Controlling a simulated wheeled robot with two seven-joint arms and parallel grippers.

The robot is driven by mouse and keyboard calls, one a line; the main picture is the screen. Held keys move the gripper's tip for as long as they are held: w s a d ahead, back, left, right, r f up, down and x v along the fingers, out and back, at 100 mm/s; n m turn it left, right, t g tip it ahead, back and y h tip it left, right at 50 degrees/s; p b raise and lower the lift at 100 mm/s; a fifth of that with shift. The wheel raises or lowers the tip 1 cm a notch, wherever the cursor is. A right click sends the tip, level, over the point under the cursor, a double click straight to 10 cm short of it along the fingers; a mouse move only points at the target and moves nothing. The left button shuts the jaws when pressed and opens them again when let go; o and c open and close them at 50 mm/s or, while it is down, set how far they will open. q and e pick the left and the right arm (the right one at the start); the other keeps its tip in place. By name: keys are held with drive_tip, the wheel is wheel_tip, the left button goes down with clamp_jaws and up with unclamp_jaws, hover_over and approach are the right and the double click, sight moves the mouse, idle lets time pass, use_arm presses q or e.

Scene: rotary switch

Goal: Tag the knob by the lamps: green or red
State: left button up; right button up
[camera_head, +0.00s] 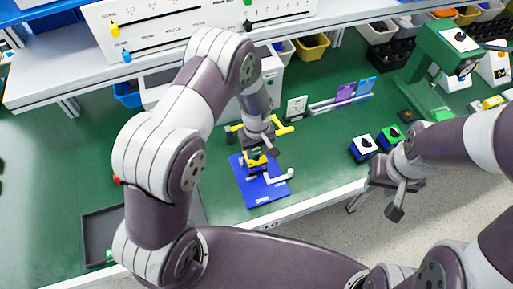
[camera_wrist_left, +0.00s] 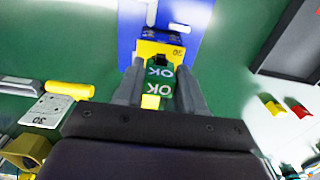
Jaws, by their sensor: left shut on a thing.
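A blue board (camera_head: 250,191) with white lettering lies on the green bench and carries a yellow and blue switch part (camera_head: 255,166) and a white lever-like piece (camera_head: 282,177). In the left wrist view the yellow part (camera_wrist_left: 160,50) stands just ahead of my fingers. My left gripper (camera_head: 258,150) is shut on a green tag (camera_wrist_left: 160,78) printed "OK", close against the yellow part; whether they touch is unclear. My right gripper (camera_head: 405,199) looks open and empty, beyond the bench's front edge.
A rack with purple and blue cards (camera_head: 345,93) and a white card (camera_head: 297,106) stand behind the board. A green machine (camera_head: 437,60) is at the back right. A dark tray (camera_head: 97,228) lies at the left. The bench between board and lamps is clear.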

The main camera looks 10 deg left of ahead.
sight(256, 149)
use_arm(q)
drive_tip(key=shift+f, duration=0.35)
drive_tip(key=o, duration=1.1)
wheel_tip(256, 149, up, 13)
drive_tip(key=b, duration=0.2)
drive_tip(key=shift+f, duration=0.15)
